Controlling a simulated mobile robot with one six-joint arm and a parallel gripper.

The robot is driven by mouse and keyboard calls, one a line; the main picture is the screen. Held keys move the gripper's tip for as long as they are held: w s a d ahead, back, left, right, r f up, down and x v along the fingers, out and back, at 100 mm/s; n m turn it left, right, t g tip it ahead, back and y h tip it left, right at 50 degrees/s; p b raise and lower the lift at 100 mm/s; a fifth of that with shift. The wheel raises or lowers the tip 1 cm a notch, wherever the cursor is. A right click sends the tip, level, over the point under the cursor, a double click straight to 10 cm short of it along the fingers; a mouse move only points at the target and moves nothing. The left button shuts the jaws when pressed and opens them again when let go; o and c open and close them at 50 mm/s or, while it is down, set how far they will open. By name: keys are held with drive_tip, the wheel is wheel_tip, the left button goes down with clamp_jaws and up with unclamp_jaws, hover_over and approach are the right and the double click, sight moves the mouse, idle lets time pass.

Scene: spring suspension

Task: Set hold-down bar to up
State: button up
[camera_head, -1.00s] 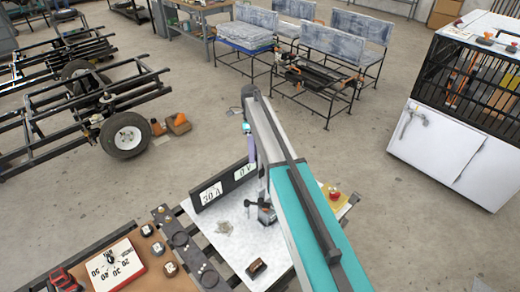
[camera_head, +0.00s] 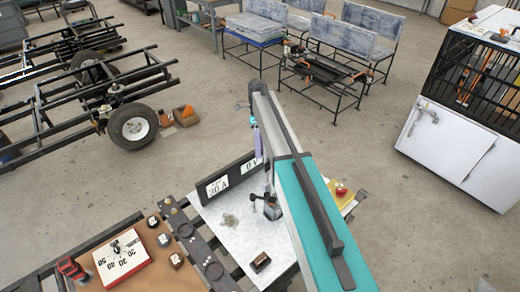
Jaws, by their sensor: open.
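I cannot tell for sure which part is the hold-down bar. A small dark clamp-like fitting with a lever (camera_head: 270,206) stands on the white plate (camera_head: 225,243) of the bench, partly hidden by my arm. My arm reaches up from the bottom right over the bench, and its far end bends down behind the plate. A lavender part of my wrist shows there. My gripper is hidden behind the arm, so its jaws and their distance to the fitting do not show.
A dark panel with white labels (camera_head: 217,186) stands along the plate's back edge. A small brown block (camera_head: 260,262) lies on the plate. A wheeled frame (camera_head: 132,126) and a white caged cabinet (camera_head: 440,150) stand beyond. Open floor lies between.

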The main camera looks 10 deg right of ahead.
drive_tip(key=shift+r, duration=0.15)
drive_tip(key=shift+r+b, duration=0.35)
drive_tip(key=shift+r, duration=0.15)
wheel_tip(320, 180, up, 2)
drive_tip(key=shift+r+p, duration=0.25)
drive_tip(key=shift+p, duration=0.8)
drive_tip(key=shift+s+f, duration=0.15)
drive_tip(key=shift+s, duration=0.35)
drive_tip(key=s+d+r, duration=0.1)
drive_tip(key=s, duration=1.4)
drive_tip(key=shift+r, duration=0.2)
